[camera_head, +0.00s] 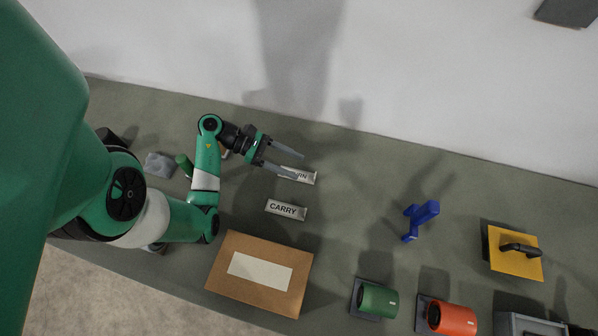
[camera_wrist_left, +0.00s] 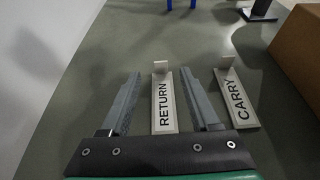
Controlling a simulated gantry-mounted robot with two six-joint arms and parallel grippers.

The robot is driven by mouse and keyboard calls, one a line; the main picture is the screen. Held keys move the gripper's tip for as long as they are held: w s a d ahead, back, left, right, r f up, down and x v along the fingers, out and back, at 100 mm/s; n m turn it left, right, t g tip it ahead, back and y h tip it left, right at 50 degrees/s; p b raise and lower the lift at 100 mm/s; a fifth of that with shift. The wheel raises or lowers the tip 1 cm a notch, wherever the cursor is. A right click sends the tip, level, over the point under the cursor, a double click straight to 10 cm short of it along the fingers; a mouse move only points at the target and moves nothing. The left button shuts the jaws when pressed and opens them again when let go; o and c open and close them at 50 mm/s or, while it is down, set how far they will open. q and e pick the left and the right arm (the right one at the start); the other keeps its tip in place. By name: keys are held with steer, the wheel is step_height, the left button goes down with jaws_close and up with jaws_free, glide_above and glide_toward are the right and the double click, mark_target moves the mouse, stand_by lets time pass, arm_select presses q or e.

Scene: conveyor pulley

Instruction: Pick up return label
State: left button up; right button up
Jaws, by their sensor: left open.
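The return label (camera_wrist_left: 163,104) is a light plate with dark letters reading RETURN and a small upright tab at its far end. It lies on the grey-green table. In the head view the label (camera_head: 306,177) is partly covered by my left gripper (camera_head: 301,166). In the left wrist view my left gripper (camera_wrist_left: 168,88) is open, with the label between its two fingers and apart from both. I cannot tell the exact height of the fingers above the table. My right gripper is not in view.
The CARRY label (camera_head: 286,210) lies beside the return label. A cardboard box (camera_head: 260,272) stands nearer the front edge. A blue part (camera_head: 421,218), a green roller (camera_head: 377,300), an orange roller (camera_head: 452,318) and a yellow plate (camera_head: 514,254) stand right. The table's middle is clear.

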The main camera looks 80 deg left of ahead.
mark_target(305, 177)
arm_select(q)
steer(key=shift+s+f, duration=0.1)
steer(key=shift+f, duration=0.1)
steer(key=b+x, duration=0.1)
steer(key=x, duration=0.6)
steer(key=shift+w+d+b, duration=0.15)
steer(key=shift+w+b, duration=0.15)
steer(key=shift+b, duration=0.1)
jaws_close()
